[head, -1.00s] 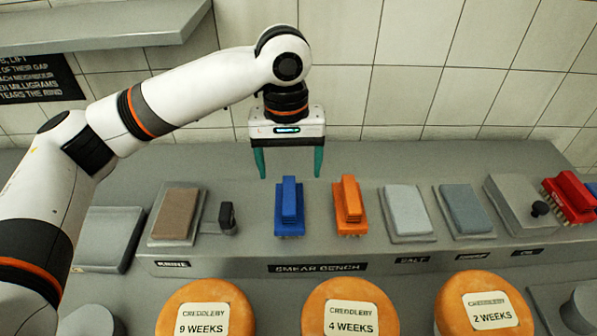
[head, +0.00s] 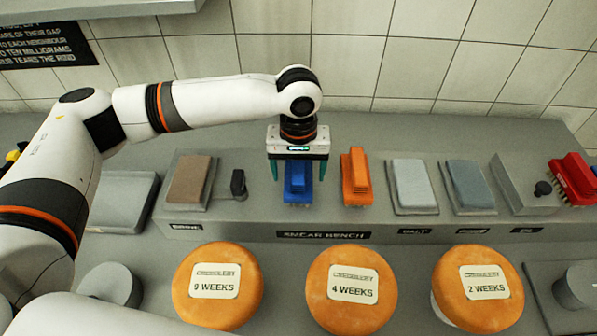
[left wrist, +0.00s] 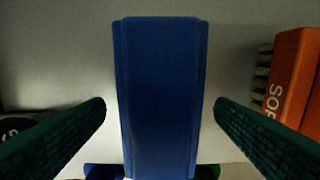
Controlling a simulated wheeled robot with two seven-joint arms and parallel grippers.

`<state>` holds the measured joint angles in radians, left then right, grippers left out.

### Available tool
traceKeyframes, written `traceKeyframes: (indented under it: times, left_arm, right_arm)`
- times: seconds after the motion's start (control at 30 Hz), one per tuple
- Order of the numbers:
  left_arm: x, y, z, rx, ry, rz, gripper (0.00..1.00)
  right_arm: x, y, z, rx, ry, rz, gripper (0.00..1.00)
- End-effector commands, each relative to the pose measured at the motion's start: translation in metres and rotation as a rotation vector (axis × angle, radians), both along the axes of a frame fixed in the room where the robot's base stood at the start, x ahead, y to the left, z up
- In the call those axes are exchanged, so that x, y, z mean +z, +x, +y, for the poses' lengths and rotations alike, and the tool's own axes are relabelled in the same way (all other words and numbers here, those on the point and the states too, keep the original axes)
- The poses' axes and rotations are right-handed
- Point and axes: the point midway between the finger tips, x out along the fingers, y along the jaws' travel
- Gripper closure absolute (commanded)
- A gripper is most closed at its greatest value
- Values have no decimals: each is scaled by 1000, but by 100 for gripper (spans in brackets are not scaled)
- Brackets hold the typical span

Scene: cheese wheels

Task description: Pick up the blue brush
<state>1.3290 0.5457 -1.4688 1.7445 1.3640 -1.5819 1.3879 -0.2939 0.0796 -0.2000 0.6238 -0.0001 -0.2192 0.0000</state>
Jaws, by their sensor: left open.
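The blue brush (head: 297,187) lies on the raised grey bench in the head view, its upper end partly hidden by my gripper. My left gripper (head: 298,173) is open, with one green finger at each side of the brush. In the left wrist view the blue brush (left wrist: 160,95) fills the middle, between the two open fingers (left wrist: 160,112). A gap shows between each finger and the brush. My right gripper is not in view.
An orange brush (head: 356,178) lies close to the right of the blue one. A dark small block (head: 238,184) and a brown pad (head: 189,180) are to the left. Cheese wheels (head: 217,318) stand in front of the bench. A tiled wall is behind.

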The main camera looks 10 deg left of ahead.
Motion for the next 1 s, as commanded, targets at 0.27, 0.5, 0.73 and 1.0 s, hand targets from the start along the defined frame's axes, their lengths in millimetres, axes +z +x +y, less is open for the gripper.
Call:
traceKeyframes:
  times: [0.27,0.5,0.73,1.0]
  left_arm:
    - [-9,0,0,-1,0,-1,22]
    - [-9,0,0,-1,0,-1,51]
    - [-8,0,0,-1,-1,-1,75]
    - [4,1,-1,-1,-2,-4,75]
  right_arm:
    - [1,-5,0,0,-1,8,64]
    - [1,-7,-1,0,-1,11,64]
    - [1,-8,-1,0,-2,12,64]
    - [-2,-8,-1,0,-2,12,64]
